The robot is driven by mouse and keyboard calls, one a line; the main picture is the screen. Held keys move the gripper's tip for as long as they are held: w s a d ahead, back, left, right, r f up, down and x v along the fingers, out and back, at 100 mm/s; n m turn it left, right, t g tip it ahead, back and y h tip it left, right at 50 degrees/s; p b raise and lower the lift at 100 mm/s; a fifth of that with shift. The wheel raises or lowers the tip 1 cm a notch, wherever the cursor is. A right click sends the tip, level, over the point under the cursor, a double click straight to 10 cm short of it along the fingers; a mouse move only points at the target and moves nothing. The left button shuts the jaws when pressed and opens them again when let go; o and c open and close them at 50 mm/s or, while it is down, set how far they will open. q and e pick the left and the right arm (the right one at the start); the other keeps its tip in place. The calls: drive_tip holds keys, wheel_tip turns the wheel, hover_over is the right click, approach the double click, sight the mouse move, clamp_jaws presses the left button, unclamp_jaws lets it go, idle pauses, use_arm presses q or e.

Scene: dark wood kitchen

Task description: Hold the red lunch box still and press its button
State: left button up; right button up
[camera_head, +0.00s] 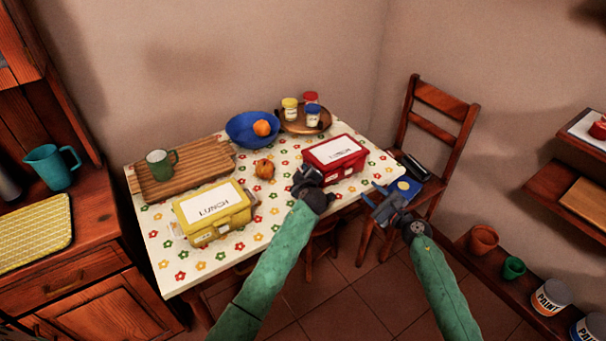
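The red lunch box (347,171) stands on the flowered table towards its right end, with a white LUNCH label on its closed lid.
A yellow lunch box (214,210) stands at the table's front left. An orange fruit (264,169) lies left of my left gripper. Behind are a blue bowl (242,130) and a round tray (290,127) with jars. A chair (446,143) stands at the right.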

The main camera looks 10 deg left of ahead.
use_arm(q)
clamp_jaws()
use_arm(e)
drive_tip(key=shift+s+f, duration=0.1)
drive_tip(key=shift+f, duration=0.1)
drive_tip(key=c, duration=0.6)
drive_tip(key=shift+s+d+f, duration=0.35)
drive_tip(key=shift+f, duration=0.2)
drive_tip(key=shift+s+d+f, duration=0.35)
drive_tip(key=shift+f, duration=0.2)
clamp_jaws()
use_arm(q)
drive_tip(key=shift+s, duration=0.1)
drive_tip(key=shift+f, duration=0.1)
use_arm(e)
drive_tip(key=shift+s+d+r+m, duration=0.35)
drive_tip(key=shift+s+r+m, duration=0.1)
drive_tip(key=shift+m, duration=0.8)
drive_tip(key=shift+s+d+r+m, duration=0.35)
drive_tip(key=shift+s+d+m, duration=0.05)
drive_tip(key=shift+m, duration=0.8)
drive_tip(key=shift+s+d+r+m, duration=0.35)
drive_tip(key=shift+s+r+m, duration=0.1)
drive_tip(key=shift+m, duration=0.8)
